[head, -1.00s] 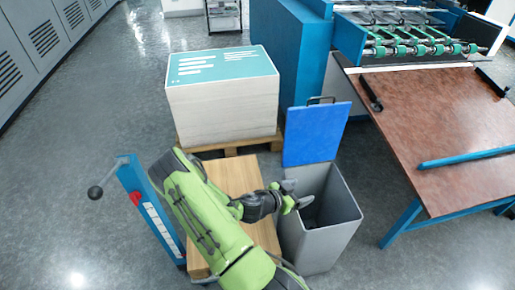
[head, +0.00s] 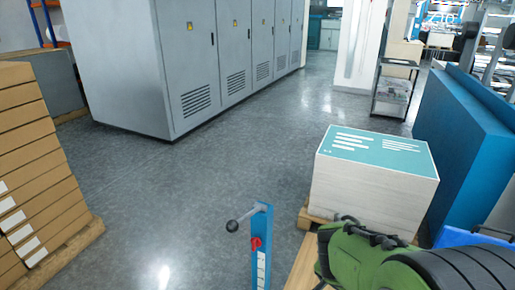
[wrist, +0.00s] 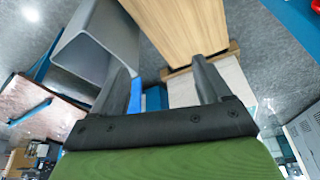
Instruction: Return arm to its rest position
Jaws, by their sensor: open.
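My green arm (head: 370,262) shows at the lower right of the head view, over the pallet side. In the wrist view my gripper (wrist: 165,80) has its two dark fingers spread apart with nothing between them. The grey bin (wrist: 105,40) is beyond the left finger, and the wooden board top (wrist: 180,25) is beyond the gap and the right finger. The gripper itself is out of the head view.
A stack of white sheets with a teal top (head: 372,180) stands on a pallet. A blue post with a lever (head: 262,245) stands left of my arm. Grey cabinets (head: 185,70) and stacked cartons (head: 35,160) are at the left. Open floor lies between.

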